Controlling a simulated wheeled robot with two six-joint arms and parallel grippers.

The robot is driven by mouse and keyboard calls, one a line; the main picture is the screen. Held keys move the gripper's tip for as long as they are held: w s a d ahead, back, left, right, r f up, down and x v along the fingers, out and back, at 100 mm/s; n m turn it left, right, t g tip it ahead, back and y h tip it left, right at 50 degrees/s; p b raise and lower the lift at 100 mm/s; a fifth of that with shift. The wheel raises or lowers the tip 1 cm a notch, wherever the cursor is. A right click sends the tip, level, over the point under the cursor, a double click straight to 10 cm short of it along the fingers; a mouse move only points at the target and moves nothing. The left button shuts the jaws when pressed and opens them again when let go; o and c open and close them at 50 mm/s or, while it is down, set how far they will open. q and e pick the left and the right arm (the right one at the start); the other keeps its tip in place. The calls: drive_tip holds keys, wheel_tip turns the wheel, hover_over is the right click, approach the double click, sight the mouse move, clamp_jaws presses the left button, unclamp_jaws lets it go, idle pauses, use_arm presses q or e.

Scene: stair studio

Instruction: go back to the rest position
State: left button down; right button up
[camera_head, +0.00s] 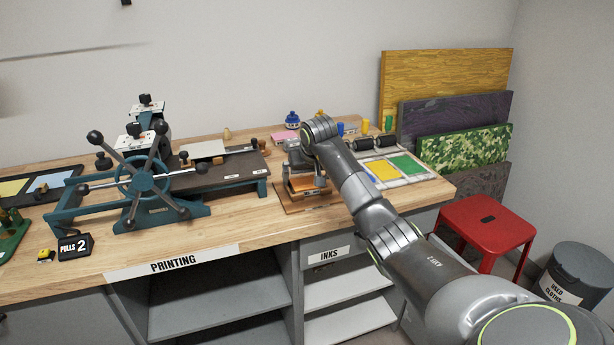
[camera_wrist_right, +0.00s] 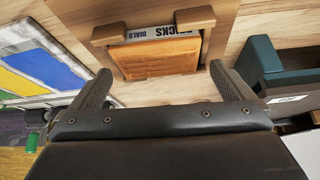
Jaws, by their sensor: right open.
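My right arm reaches in from the lower right in the head view, over the workbench (camera_head: 240,225). Its gripper (camera_head: 306,176) points down above a small wooden holder with an orange block. In the right wrist view the two fingers of the gripper (camera_wrist_right: 160,70) are spread wide with nothing between them. The orange block (camera_wrist_right: 160,57) lies in the wooden holder (camera_wrist_right: 205,18) just beyond the fingertips, apart from them. My left arm and gripper do not show.
A teal press with a spoked wheel (camera_head: 143,174) stands left of the gripper. An ink tray (camera_head: 405,165) with yellow and green patches lies right of it. A red stool (camera_head: 485,222) and a grey bin (camera_head: 580,272) stand on the floor at right. The bench's front strip is mostly clear.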

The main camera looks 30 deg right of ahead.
drive_tip(key=shift+r+p, duration=0.4)
drive_tip(key=shift+r, duration=0.55)
drive_tip(key=shift+r+p, duration=1.35)
drive_tip(key=shift+r, duration=0.8)
drive_tip(key=shift+f, duration=0.1)
